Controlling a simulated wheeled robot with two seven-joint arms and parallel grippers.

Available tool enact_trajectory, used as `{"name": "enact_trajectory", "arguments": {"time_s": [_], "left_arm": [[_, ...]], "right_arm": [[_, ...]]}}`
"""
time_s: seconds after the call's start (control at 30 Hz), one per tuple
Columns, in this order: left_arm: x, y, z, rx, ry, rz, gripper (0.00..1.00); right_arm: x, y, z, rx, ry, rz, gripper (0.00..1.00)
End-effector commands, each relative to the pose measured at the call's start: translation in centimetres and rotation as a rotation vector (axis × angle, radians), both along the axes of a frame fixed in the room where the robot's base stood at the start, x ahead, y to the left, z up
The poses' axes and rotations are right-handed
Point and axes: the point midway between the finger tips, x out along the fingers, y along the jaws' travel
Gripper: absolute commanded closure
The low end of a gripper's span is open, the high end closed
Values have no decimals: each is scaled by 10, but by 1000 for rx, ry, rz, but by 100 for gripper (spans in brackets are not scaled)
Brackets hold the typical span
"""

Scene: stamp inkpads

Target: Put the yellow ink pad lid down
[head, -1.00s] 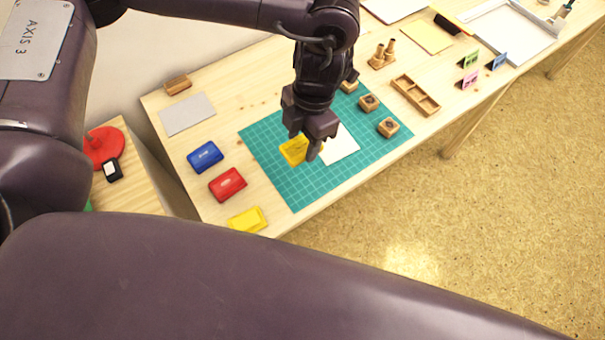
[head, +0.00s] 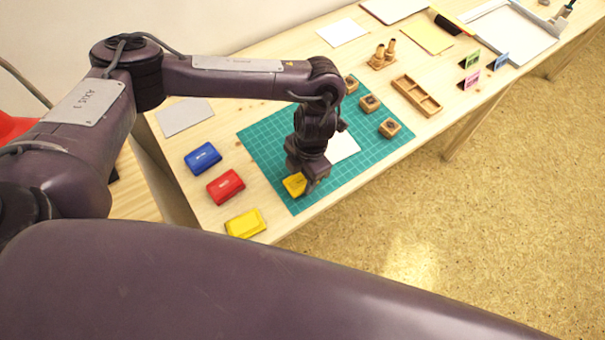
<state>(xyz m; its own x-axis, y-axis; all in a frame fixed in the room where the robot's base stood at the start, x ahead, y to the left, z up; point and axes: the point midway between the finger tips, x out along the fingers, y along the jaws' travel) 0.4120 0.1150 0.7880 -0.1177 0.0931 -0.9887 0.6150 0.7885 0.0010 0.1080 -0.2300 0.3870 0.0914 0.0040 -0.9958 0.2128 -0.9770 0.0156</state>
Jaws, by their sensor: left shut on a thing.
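The yellow ink pad lid (head: 293,185) is in my left gripper (head: 306,187), which is shut on it. The gripper points down over the front left part of the green cutting mat (head: 262,148) and hides part of the lid. I cannot tell whether the lid touches the mat. The yellow ink pad (head: 246,224) sits on the wooden table to the left of the mat, near the front edge. My right gripper is not in view.
A red ink pad (head: 226,187) and a blue ink pad (head: 203,158) lie beyond the yellow one. White paper (head: 342,147) and wooden stamps (head: 389,127) are right of the gripper. A wooden tray (head: 416,96) stands farther right. The mat's front left corner is clear.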

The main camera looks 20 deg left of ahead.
Motion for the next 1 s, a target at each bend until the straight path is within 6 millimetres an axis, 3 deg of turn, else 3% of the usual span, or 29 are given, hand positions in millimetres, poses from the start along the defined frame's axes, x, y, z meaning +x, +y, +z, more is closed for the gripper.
{"name": "enact_trajectory", "arguments": {"time_s": [0.27,0.3,0.43,0.77,0.87,1.0], "left_arm": [[0,0,-4,0,0,0,75],[0,0,-3,0,0,0,48],[0,0,-2,0,0,0,32],[0,0,1,0,0,0,32],[3,-1,11,-1,-4,-2,32],[6,-3,38,1,-6,-4,32]], "right_arm": [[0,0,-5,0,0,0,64],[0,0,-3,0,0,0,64],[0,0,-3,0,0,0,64],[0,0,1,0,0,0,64],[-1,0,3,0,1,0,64],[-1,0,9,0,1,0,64]]}}
